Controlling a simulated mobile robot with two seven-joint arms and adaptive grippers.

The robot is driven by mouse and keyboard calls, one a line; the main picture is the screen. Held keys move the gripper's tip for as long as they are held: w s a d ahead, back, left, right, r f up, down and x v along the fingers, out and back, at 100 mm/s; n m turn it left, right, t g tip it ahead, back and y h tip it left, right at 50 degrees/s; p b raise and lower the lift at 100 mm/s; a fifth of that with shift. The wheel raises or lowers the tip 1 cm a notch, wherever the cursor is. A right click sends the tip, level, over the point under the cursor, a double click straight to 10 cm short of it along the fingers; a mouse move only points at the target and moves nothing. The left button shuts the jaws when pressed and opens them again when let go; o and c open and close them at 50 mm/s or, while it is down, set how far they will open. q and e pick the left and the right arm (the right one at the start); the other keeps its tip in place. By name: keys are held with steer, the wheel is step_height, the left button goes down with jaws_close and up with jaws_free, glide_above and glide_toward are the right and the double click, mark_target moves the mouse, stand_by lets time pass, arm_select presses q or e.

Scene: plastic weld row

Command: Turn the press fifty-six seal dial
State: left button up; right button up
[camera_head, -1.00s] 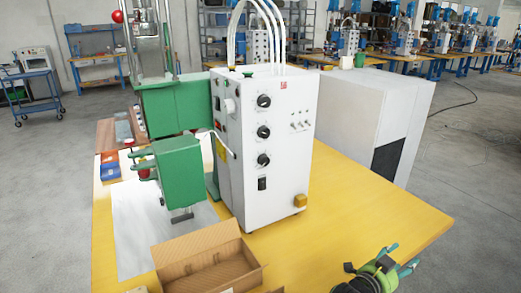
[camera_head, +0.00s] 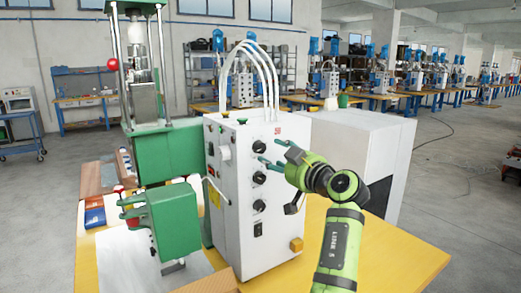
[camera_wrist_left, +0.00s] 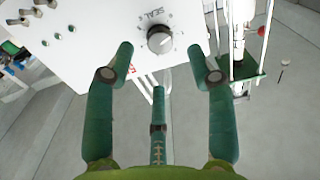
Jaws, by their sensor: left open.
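The seal dial (camera_wrist_left: 160,40) is a grey-black knob with a white pointer on the white front panel of the press control box (camera_head: 228,225). The word SEAL is printed beside it in the left wrist view. In the head view it is the top dark dial (camera_head: 258,146) of three in a column. My left gripper (camera_head: 270,152) is open, its green fingers pointing at the panel close to this dial. In the left wrist view the open fingers (camera_wrist_left: 161,52) lie on either side of the dial, with a third finger below; contact cannot be told. My right gripper is not in view.
The middle dial (camera_head: 260,178) and bottom dial (camera_head: 259,206) sit just below. White hoses (camera_head: 262,62) arch above the box. The green press (camera_head: 170,215) stands at left, a white cabinet (camera_head: 345,140) at right. The yellow table (camera_head: 400,262) is bare at front right.

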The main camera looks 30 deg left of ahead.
mark_target(262, 150)
arm_select(q)
steer(key=p+x, duration=0.2)
steer(key=x, duration=0.3)
steer(key=shift+a+r, duration=0.1)
steer(key=shift+w+a, duration=0.2)
steer(key=shift+a, duration=0.1)
jaws_close()
